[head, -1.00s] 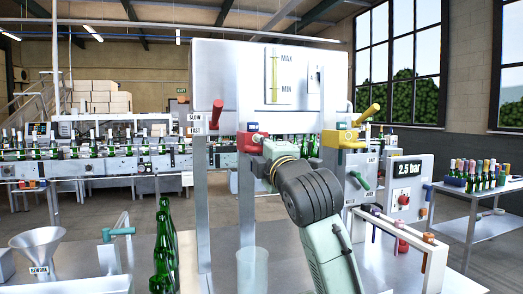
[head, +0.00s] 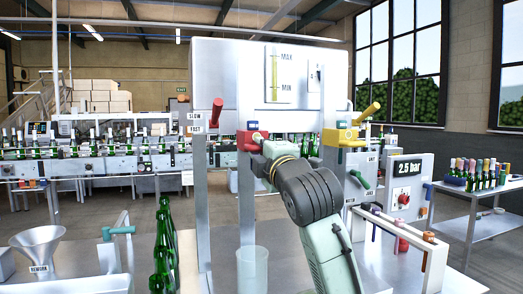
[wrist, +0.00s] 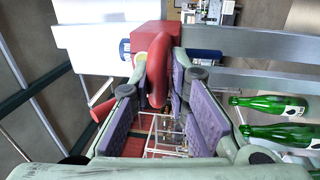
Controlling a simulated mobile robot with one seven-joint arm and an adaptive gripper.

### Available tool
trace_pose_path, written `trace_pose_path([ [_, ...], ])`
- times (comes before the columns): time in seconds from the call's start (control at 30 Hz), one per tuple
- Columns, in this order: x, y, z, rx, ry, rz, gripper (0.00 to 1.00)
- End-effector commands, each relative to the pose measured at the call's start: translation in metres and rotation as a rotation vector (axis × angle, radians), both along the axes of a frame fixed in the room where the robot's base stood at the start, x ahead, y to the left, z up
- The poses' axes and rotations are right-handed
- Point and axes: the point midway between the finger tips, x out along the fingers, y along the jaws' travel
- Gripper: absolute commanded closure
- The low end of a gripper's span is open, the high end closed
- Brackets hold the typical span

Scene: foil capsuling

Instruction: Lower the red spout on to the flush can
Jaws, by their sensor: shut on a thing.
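The red spout (wrist: 158,72) is a curved pipe coming out of a red block (wrist: 150,38) in the wrist view. In the head view the red block (head: 246,142) sits on the front of the white machine, and the spout is hidden by my gripper. My gripper (wrist: 161,80) is shut on the spout, with purple pads on both sides of it. In the head view my gripper (head: 272,150) is against the right of the red block. A translucent can (head: 252,268), apparently the flush can, stands upright on the bench below and apart from the spout.
Green bottles (head: 163,245) stand left of the can. A steel funnel (head: 38,245) is at the far left. The machine's grey post (head: 247,205) rises behind the can. A yellow valve block (head: 343,138) and a pressure box (head: 405,185) are to the right.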

Motion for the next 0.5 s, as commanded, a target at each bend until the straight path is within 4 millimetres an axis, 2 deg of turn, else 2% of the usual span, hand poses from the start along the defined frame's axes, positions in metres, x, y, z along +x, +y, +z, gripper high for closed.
trace_pose_path([
  [0.17,-0.002,0.0,-0.027,0.005,-0.005,0.0,1.0],
  [0.5,-0.001,-0.001,-0.125,0.004,0.0,0.001,1.0],
])
